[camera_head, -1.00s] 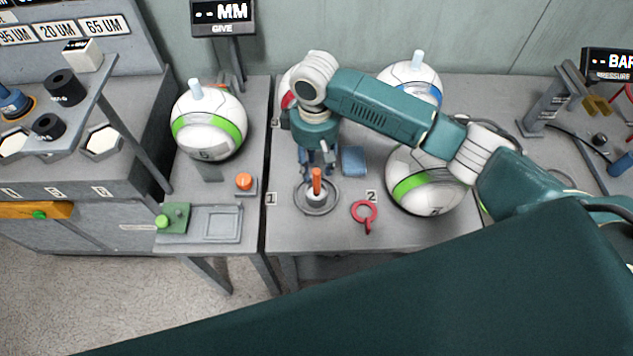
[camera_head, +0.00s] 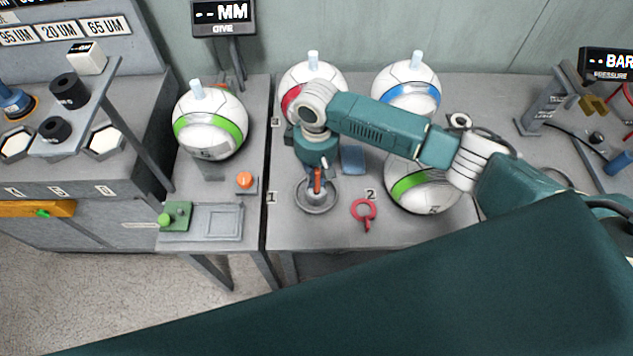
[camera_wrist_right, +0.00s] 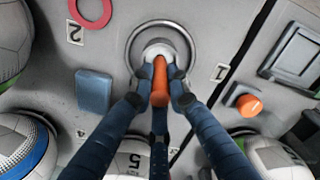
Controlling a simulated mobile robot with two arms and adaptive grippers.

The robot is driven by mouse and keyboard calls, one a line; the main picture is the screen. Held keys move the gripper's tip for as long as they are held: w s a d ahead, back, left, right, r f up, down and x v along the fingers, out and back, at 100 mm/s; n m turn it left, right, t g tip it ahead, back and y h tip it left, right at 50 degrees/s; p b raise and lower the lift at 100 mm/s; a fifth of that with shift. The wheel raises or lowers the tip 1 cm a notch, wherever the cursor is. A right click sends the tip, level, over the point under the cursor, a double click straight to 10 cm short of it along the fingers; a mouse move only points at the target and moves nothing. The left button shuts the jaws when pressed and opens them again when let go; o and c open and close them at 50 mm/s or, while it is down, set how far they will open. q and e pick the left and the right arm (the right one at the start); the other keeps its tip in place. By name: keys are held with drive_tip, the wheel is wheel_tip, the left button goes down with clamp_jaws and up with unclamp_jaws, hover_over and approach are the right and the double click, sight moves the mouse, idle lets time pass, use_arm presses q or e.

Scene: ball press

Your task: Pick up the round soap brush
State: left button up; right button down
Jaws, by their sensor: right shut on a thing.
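The round soap brush, with an orange handle (camera_head: 317,183) and a pale round head, stands upright in a round grey dish (camera_head: 316,208) near the table's front left. My right gripper (camera_head: 314,177) comes down over it from above. In the right wrist view its blue fingers (camera_wrist_right: 160,78) are shut around the orange handle (camera_wrist_right: 160,93). The white brush head (camera_wrist_right: 158,49) shows just beyond the fingertips, within the dish rim (camera_wrist_right: 129,49). I cannot tell any gap between brush and dish. My left gripper is not in view.
A red ring-shaped tool (camera_head: 364,212) lies right of the dish, and a blue block (camera_head: 352,160) behind it. White balls with green (camera_head: 408,189), blue (camera_head: 408,92) and red bands (camera_head: 292,99) stand around. An orange button (camera_head: 244,180) is on the left table.

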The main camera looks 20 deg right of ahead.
drive_tip(key=shift+r, duration=0.1)
drive_tip(key=shift+w+r, duration=0.1)
drive_tip(key=shift+r, duration=0.45)
wheel_tip(320, 180, up, 19)
drive_tip(key=b, duration=0.2)
drive_tip(key=shift+f, duration=0.1)
idle(0.5)
